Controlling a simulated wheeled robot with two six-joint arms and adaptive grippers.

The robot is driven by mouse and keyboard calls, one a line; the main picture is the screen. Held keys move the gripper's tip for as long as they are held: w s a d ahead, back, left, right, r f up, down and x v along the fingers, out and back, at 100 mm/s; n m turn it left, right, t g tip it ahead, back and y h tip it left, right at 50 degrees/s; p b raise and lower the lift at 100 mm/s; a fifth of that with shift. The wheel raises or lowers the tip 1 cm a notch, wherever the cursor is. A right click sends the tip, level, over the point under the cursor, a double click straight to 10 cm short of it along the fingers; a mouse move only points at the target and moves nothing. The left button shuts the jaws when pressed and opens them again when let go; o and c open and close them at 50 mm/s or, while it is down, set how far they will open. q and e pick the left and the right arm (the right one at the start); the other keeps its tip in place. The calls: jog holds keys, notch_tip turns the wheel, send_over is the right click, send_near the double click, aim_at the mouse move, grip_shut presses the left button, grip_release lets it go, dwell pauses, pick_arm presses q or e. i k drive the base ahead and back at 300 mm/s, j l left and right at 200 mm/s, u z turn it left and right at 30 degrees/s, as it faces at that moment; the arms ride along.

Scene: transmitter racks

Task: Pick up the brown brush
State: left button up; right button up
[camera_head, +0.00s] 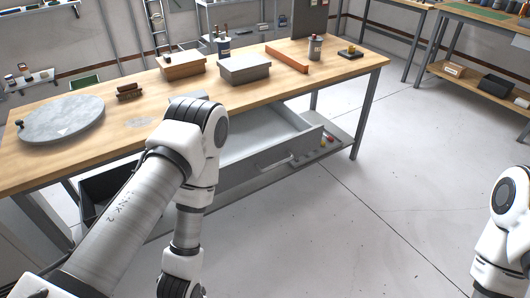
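A brown brush (130,91) lies on the wooden workbench (345,67), on its left part, just right of a round grey disc. My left arm crosses the middle of the view in front of the bench, and its lower links run down to the bottom edge. My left gripper is below the picture and out of sight. My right arm shows only at the right edge, and its gripper is also out of view. Nothing touches the brush.
The round grey disc (62,119), a brown box (184,65), a grey box (244,68), an orange bar (287,58) and a grey can (315,48) stand on the bench. An open drawer (265,135) juts out below. The floor at right is clear.

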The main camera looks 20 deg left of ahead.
aim_at(124, 91)
jog(key=u, duration=2.25)
jog(key=i+u, duration=0.1)
jog(key=u, duration=0.6)
jog(key=l+u, duration=0.1)
jog(key=u, duration=0.6)
jog(key=l+u, duration=0.1)
jog(key=u, duration=0.65)
jog(key=l+u, duration=0.15)
jog(key=u, duration=0.55)
jog(key=l+u, duration=0.1)
jog(key=u, duration=0.6)
jog(key=l+u, duration=0.1)
jog(key=u, duration=1.3)
jog(key=k+l+z, duration=0.1)
jog(key=k, duration=0.35)
jog(key=k+l+z, duration=0.15)
jog(key=k, duration=0.25)
jog(key=z, duration=0.5)
jog(key=k+l+z, duration=0.1)
jog(key=z, duration=0.35)
jog(key=l+z, duration=0.1)
jog(key=z, duration=0.4)
jog(key=l+z, duration=0.1)
jog(key=z, duration=0.4)
jog(key=k+l+z, duration=0.1)
jog(key=z, duration=0.4)
